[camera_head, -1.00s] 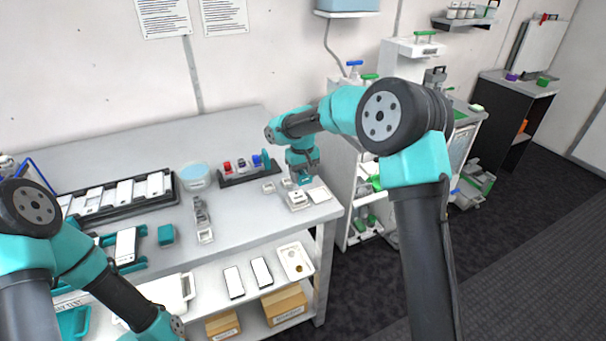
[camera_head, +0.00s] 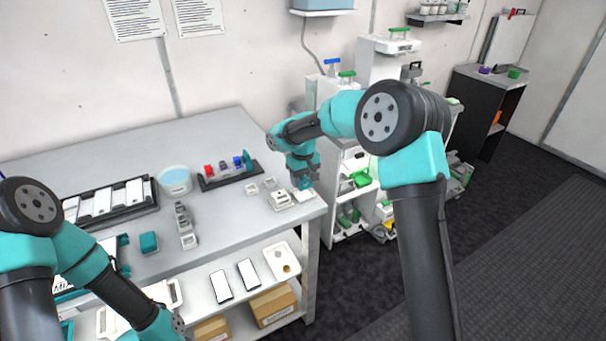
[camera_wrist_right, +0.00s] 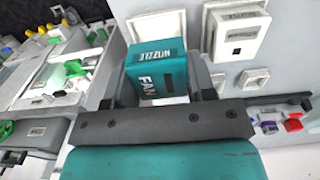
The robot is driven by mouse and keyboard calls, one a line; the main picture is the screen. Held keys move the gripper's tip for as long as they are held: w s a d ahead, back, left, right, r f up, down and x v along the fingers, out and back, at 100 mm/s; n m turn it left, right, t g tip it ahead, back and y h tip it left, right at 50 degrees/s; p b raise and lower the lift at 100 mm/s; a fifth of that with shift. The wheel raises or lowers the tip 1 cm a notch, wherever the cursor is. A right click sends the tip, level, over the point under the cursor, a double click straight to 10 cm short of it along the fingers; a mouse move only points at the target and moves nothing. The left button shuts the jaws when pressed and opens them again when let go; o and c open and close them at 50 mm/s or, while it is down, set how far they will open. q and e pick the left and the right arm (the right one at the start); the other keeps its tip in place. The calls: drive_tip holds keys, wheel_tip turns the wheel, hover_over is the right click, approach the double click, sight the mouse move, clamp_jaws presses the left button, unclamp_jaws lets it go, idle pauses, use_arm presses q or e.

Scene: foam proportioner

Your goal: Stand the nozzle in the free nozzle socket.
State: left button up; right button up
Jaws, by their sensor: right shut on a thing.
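My right gripper (camera_head: 303,183) is shut on the teal nozzle (camera_wrist_right: 160,70), near the right end of the bench. In the right wrist view the nozzle carries a "FAN" label and an upside-down "NOZZLE" label. A white labelled block (camera_head: 280,201) with a dark slot stands beside the gripper; it also shows in the wrist view (camera_wrist_right: 238,28). Small white square holders (camera_wrist_right: 255,78) lie near it; I cannot tell which is the free nozzle socket. The nozzle's underside is hidden. My left arm shows at lower left, with its gripper out of frame.
A dark rack (camera_head: 212,184) holds red, blue and teal pieces.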

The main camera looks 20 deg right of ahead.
sight(303, 194)
drive_tip(key=shift+f, duration=1.05)
drive_tip(key=shift+f, duration=0.15)
drive_tip(key=shift+f, duration=0.75)
drive_tip(key=o, duration=1.4)
drive_tip(key=shift+c, duration=0.2)
drive_tip(key=shift+r, duration=0.1)
